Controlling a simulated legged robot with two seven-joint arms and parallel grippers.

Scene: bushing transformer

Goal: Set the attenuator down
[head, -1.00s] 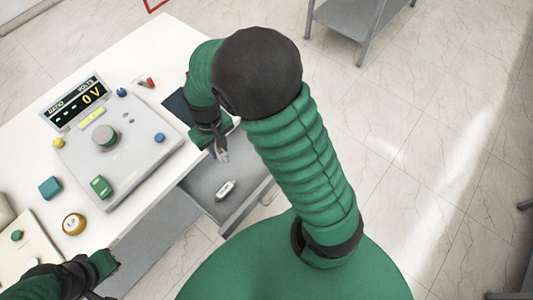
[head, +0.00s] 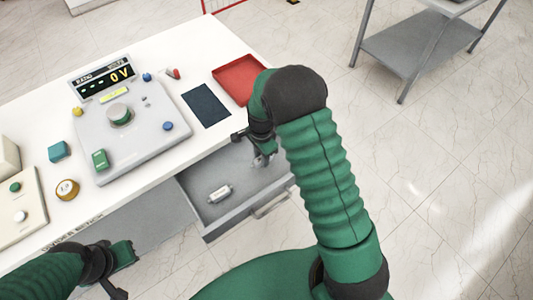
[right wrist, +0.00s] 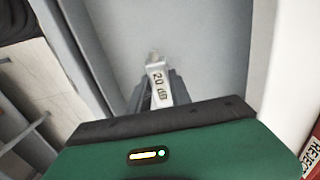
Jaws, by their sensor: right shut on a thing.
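My right gripper (head: 262,160) is shut on a small pale attenuator (right wrist: 157,82) marked "20 dB", seen between the fingers in the right wrist view. The gripper is over the right part of the open grey drawer (head: 207,226); whether the attenuator touches the drawer floor I cannot tell. A second small silver-white cylindrical part (head: 220,194) lies in the drawer, left of the gripper. My left gripper (head: 118,275) is low at the left, in front of the table edge; its finger gap is not clear.
On the white table are a grey instrument (head: 140,135) with a "0 V" display, a dark blue mat (head: 205,105) and a red tray (head: 226,71). A label reading "REJECT" (right wrist: 314,158) shows in the right wrist view. A grey shelf cart (head: 420,45) stands behind.

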